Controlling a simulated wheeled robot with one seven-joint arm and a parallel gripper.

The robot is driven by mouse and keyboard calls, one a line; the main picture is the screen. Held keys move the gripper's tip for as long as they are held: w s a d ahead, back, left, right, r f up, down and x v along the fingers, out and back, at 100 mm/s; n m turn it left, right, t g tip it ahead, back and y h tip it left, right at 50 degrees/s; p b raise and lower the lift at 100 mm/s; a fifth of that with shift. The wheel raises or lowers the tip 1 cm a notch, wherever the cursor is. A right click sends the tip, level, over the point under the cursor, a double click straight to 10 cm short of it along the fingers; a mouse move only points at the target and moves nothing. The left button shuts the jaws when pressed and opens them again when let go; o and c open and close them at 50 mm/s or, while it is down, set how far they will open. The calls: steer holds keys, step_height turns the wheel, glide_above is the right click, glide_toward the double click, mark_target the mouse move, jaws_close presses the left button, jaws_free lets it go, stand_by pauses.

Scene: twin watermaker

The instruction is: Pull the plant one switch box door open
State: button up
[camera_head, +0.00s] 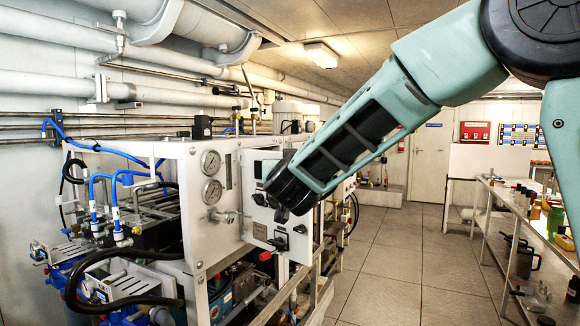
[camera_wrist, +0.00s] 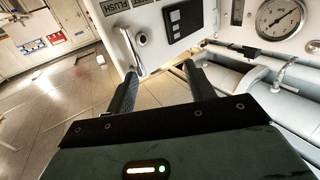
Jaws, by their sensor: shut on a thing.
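The plant one switch box door (camera_head: 263,218) is a white front panel with dark switches, left of centre in the head view. The end of my arm covers much of it, so how far it stands open cannot be told. My gripper (camera_wrist: 162,74) is shut on the switch box door; the exact contact is unclear. The fingertips lie at the panel's lower edge.
Two gauges (camera_head: 211,162) sit on the white frame left of the box, with pipes and blue hoses beyond. A shelf of bottles (camera_head: 530,205) stands at the right. The tiled floor (camera_head: 390,265) between is clear.

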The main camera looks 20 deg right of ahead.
steer(key=shift+a+r, duration=0.2)
steer(key=shift+a, duration=0.3)
steer(key=shift+c, duration=0.2)
steer(key=shift+s+a, duration=0.1)
steer(key=shift+s, duration=0.05)
steer(key=shift+c, duration=0.4)
steer(key=d+b+v, duration=0.1)
steer(key=b+v, duration=0.2)
steer(key=v, duration=1.3)
steer(key=shift+s+a, duration=0.15)
steer(key=shift+s, duration=0.35)
steer(key=shift+f, duration=0.15)
